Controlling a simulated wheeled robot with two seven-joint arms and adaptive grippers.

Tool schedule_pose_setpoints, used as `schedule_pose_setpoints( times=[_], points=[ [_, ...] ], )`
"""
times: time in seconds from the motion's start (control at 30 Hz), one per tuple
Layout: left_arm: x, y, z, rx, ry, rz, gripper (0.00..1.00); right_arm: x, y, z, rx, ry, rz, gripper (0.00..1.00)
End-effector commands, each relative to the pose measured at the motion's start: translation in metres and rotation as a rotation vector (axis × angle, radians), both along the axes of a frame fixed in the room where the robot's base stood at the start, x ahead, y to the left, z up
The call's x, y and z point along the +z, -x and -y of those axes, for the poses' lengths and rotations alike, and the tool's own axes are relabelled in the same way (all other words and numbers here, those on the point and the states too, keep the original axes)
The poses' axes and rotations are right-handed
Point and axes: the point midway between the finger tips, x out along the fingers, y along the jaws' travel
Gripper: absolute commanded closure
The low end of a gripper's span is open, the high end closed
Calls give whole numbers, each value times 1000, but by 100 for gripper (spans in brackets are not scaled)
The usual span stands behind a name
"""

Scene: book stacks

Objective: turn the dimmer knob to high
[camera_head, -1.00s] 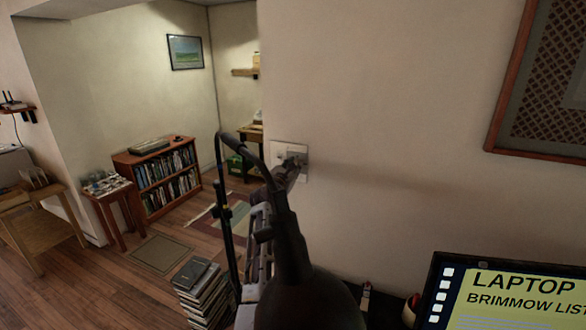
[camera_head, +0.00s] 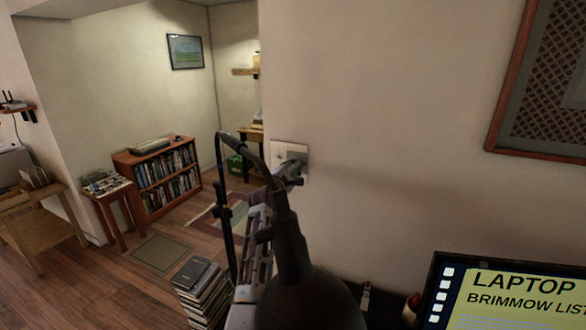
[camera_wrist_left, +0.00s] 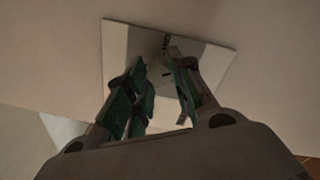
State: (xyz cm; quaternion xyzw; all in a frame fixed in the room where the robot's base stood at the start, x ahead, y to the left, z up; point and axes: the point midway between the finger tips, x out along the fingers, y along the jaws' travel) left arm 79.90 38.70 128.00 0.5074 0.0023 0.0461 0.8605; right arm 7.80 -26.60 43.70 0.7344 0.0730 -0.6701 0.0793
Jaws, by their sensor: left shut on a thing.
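The dimmer's pale wall plate (camera_head: 279,148) is on the wall near the middle of the head view. It also shows in the left wrist view (camera_wrist_left: 115,45), tilted in the picture. My left gripper (camera_head: 292,170) is up against the plate. In the left wrist view its two fingers (camera_wrist_left: 160,92) reach onto the plate and are shut on the dimmer knob. The fingers and wrist largely hide the knob, so I cannot read its setting. A small dark mark (camera_wrist_left: 166,41) shows on the plate above the fingers. My right gripper is in neither view.
A laptop screen (camera_head: 510,290) stands at the lower right, below a framed panel (camera_head: 505,90) on the wall. A stack of books (camera_head: 195,285) stands on the floor at the left of my arm. A bookcase (camera_head: 160,180) is farther back. The wall around the plate is clear.

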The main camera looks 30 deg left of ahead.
Motion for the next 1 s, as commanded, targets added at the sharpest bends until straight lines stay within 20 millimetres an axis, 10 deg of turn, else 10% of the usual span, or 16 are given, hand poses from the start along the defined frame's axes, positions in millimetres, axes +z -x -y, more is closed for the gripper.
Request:
schedule_pose_setpoints(
  times=[1.0],
  points=[
    [-3,0,2,-5,-522,-34,100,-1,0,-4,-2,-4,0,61]
  ],
)
